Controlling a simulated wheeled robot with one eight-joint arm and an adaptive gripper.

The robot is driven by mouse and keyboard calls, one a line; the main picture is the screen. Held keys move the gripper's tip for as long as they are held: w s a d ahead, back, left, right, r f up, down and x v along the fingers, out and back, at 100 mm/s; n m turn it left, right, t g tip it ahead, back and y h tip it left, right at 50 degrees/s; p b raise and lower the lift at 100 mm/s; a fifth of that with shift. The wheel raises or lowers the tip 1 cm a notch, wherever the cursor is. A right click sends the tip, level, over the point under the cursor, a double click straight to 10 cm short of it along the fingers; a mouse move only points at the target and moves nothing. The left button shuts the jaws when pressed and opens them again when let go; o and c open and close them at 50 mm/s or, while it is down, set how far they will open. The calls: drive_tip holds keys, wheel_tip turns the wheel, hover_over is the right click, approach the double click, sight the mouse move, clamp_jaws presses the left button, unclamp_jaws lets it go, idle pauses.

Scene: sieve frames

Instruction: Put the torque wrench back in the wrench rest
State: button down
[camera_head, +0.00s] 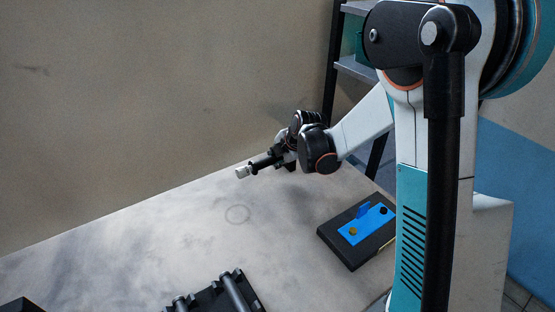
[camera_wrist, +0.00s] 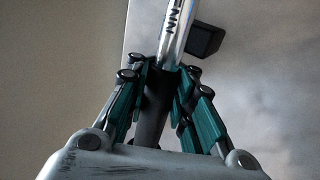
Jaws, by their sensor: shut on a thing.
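My gripper (camera_head: 284,160) is raised over the far part of the table, near the wall. It is shut on the torque wrench (camera_head: 262,163), whose pale end (camera_head: 243,172) points left and slightly down. In the wrist view, my gripper (camera_wrist: 164,78) has its teal-sided fingers closed around the wrench's dark handle. The wrench's silver shaft (camera_wrist: 181,28) with dark lettering runs out past the fingertips, and its far end is cut off. I cannot tell for sure which fixture is the wrench rest; a black frame with grey bars (camera_head: 210,299) is partly cut off at the bottom edge.
A black box with a blue plate (camera_head: 353,231) and small knobs sits at the table's right. A dark object (camera_head: 18,305) shows in the bottom left corner. A dark block (camera_wrist: 205,40) is beside the shaft in the wrist view. The middle of the table (camera_head: 150,235) is clear.

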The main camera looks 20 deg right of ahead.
drive_tip(key=shift+f, duration=0.2)
drive_tip(key=c, duration=1.4)
unclamp_jaws()
drive_tip(key=shift+r, duration=0.1)
drive_tip(key=shift+s+r, duration=0.15)
drive_tip(key=shift+r, duration=0.1)
drive_tip(key=p+v, duration=0.5)
drive_tip(key=v, duration=0.8)
drive_tip(key=s+r+m+h, duration=0.1)
drive_tip(key=s+r+m, duration=0.3)
drive_tip(key=s+m, duration=0.6)
drive_tip(key=s+a+r+m+h, duration=0.1)
drive_tip(key=s+r+m, duration=0.3)
drive_tip(key=s+m, duration=0.7)
drive_tip(key=s, duration=0.5)
drive_tip(key=shift+s+a+r+m+t, duration=0.2)
drive_tip(key=shift+a+r+m+t, duration=0.1)
drive_tip(key=shift+r, duration=0.1)
